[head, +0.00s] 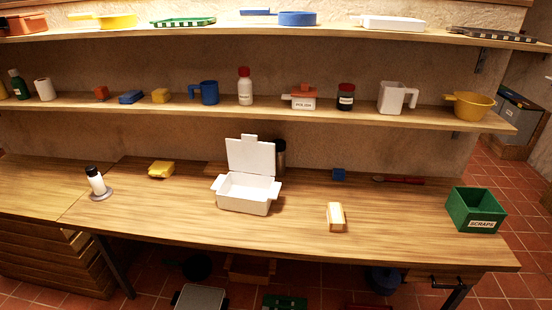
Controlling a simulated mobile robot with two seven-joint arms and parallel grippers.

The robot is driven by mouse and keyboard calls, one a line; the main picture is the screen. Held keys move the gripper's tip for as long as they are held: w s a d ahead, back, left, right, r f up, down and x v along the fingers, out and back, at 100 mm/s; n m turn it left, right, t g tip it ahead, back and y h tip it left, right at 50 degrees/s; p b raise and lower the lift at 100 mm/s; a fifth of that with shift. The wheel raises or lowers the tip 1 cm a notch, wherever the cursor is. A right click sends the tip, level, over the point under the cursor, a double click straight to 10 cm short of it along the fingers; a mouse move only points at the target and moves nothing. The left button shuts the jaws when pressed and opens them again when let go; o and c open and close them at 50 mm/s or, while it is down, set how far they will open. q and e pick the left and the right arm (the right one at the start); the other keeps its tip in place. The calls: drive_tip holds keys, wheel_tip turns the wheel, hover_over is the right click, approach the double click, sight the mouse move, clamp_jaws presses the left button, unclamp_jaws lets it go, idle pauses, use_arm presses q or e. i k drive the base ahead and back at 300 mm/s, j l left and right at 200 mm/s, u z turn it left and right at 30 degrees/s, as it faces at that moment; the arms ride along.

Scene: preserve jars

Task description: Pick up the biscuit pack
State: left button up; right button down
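A small tan pack with a pale wrapper (336,217), which looks like the biscuit pack, lies on the wooden worktop right of centre; no label can be read on it. It lies apart from other things, with bare wood around it. A yellow packet-like item (161,169) lies further back on the left of the worktop; what it is cannot be told. Neither of my grippers is in view.
A white box with raised lid (243,205) stands left of the tan pack, with a dark cylinder behind it. A green SCRAPS bin (475,210) is at the right end. A white bottle (96,181) stands left. Loaded shelves (350,117) hang above the worktop.

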sight(336, 221)
drive_tip(key=i+z, duration=0.25)
drive_tip(key=i, duration=0.45)
drive_tip(key=i+j+z, duration=0.2)
drive_tip(key=i, duration=0.45)
